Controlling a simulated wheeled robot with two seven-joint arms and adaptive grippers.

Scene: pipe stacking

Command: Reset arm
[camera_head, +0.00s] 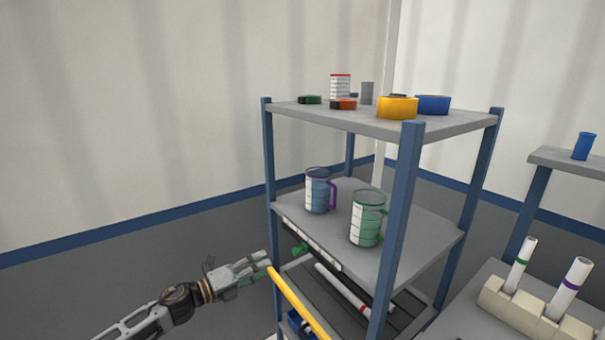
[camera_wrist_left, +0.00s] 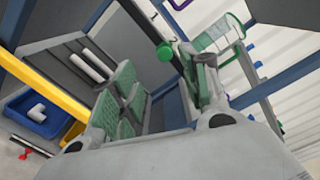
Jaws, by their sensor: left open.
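My left gripper (camera_head: 262,263) reaches in from the lower left and is beside the shelf rack's left side, close to a yellow bar (camera_head: 298,303). In the left wrist view the gripper (camera_wrist_left: 165,75) has its green-padded fingers apart, and I see nothing held between them. A white pipe with a red band (camera_head: 343,290) lies on the rack's lower shelf. A pipe with a green band (camera_head: 521,264) and one with a purple band (camera_head: 569,287) stand tilted in a beige holder (camera_head: 520,314) at the right. My right gripper is in neither view.
The blue-posted rack (camera_head: 405,200) carries two measuring jugs, purple-handled (camera_head: 318,190) and green (camera_head: 367,218), on its middle shelf. Tape rolls, including a yellow one (camera_head: 397,107), lie on top. A blue bin (camera_wrist_left: 38,114) is low in the wrist view. The floor left of the rack looks clear.

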